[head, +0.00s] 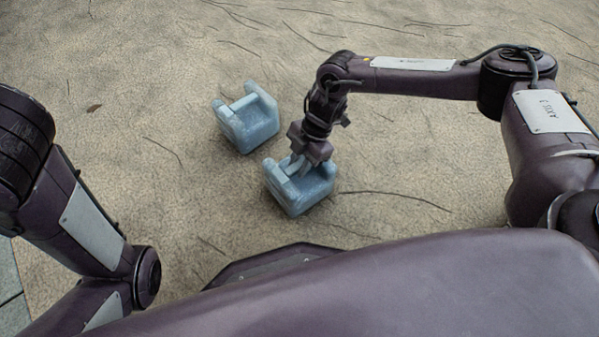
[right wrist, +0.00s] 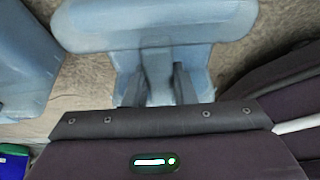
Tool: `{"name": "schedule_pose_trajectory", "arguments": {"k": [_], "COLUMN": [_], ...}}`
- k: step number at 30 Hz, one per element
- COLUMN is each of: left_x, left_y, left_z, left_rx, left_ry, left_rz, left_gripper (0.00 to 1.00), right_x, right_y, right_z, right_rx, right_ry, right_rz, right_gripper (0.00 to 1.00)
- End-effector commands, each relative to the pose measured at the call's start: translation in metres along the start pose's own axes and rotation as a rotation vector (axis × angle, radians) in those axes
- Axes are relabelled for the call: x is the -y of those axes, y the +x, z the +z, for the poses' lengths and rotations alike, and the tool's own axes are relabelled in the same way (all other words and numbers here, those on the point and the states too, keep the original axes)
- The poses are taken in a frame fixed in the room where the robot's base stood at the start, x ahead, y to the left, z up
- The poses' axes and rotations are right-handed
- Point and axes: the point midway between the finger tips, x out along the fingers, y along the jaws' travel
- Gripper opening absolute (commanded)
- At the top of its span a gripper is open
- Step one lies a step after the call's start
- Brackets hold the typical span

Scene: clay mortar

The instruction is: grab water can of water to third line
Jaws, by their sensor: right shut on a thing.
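Two pale blue water cans stand on the sandy ground in the head view. The nearer can (head: 306,190) is under my right gripper (head: 296,165). The right gripper is shut on this can's handle, and its fingers (right wrist: 160,85) show on either side of the handle in the right wrist view. The nearer can (right wrist: 150,25) fills the top of that view. The farther can (head: 248,122) stands up and to the left, apart from the gripper. My left arm shows at the left edge of the head view, but its gripper is out of view.
The ground is sandy with thin dark twigs and cracks. A grey paved edge (head: 12,290) shows at the lower left. A blue and green object (right wrist: 14,162) is at the lower left of the right wrist view. Open ground lies beyond the cans.

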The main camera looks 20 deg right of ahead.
Motion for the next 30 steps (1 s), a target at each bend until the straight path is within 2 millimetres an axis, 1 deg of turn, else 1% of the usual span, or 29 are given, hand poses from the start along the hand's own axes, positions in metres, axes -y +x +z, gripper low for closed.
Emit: {"name": "schedule_pose_trajectory", "arguments": {"k": [1,5,8,14,19,20,21,22,27,30], "left_x": [0.0,0.001,0.002,0.005,0.006,0.004,0.0,-0.002,-0.01,-0.013], "left_y": [0.001,0.007,0.015,0.04,0.062,0.059,0.049,0.046,0.04,0.036], "left_z": [0.0,0.002,0.004,0.012,0.016,0.02,0.029,0.034,0.044,0.048], "left_rx": [0.0,0.0,0.001,0.001,-0.011,0.0,0.034,0.048,0.08,0.094], "left_ry": [0.0,0.0,0.0,0.0,-0.005,-0.011,-0.025,-0.034,-0.07,-0.088], "left_rz": [0.0,0.0,0.001,0.001,0.006,0.011,0.018,0.02,0.031,0.033], "left_gripper": [0.42,0.42,0.42,0.42,0.42,0.42,0.42,0.42,0.42,0.42], "right_x": [-0.004,-0.004,-0.004,-0.004,-0.004,-0.004,-0.004,-0.004,-0.004,-0.004], "right_y": [-0.004,-0.011,-0.023,-0.059,-0.095,-0.101,-0.109,-0.115,-0.146,-0.16], "right_z": [-0.003,-0.006,-0.011,-0.026,-0.041,-0.043,-0.047,-0.049,-0.062,-0.068], "right_rx": [-0.005,-0.005,-0.006,-0.007,-0.005,-0.006,-0.006,-0.006,-0.006,-0.006], "right_ry": [-0.003,-0.003,-0.003,-0.005,-0.005,-0.005,-0.005,-0.005,-0.005,-0.005], "right_rz": [0.009,0.009,0.01,0.012,0.012,0.011,0.012,0.012,0.011,0.011], "right_gripper": [0.0,0.0,0.0,0.0,0.0,0.0,0.0,0.0,0.0,0.0]}}
